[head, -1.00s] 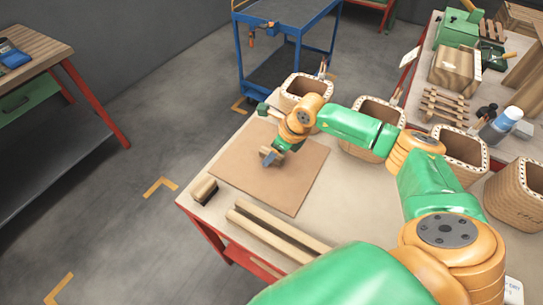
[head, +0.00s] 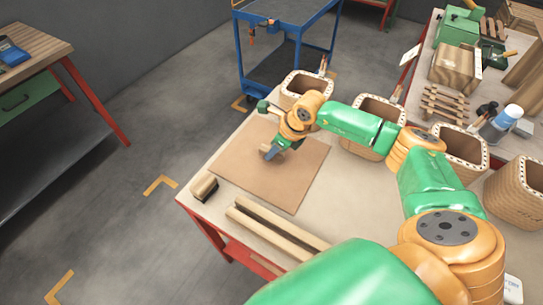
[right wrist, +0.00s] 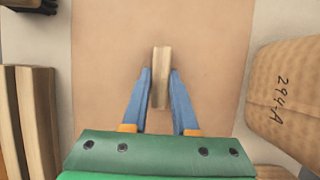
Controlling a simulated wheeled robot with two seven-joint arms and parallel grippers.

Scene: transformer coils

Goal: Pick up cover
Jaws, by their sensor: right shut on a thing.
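A flat brown square sheet, which looks like the cover (head: 292,192), lies on the workbench. A short light wooden bar (right wrist: 161,77) stands out at its middle like a handle; whether it is fixed to the sheet cannot be told. My right gripper (head: 270,153) points down over the sheet's middle. In the right wrist view the blue fingers of the right gripper (right wrist: 161,75) are shut on the bar, one on each side. The sheet (right wrist: 110,50) looks flat on the bench, with no clear gap beneath. My left gripper is out of view.
Two long wooden strips (head: 270,230) lie at the bench's near edge, and a dark-bristled brush (head: 204,187) at its left corner. Several open wooden coil forms (head: 375,120) line the far and right sides. A blue cart (head: 285,60) stands behind.

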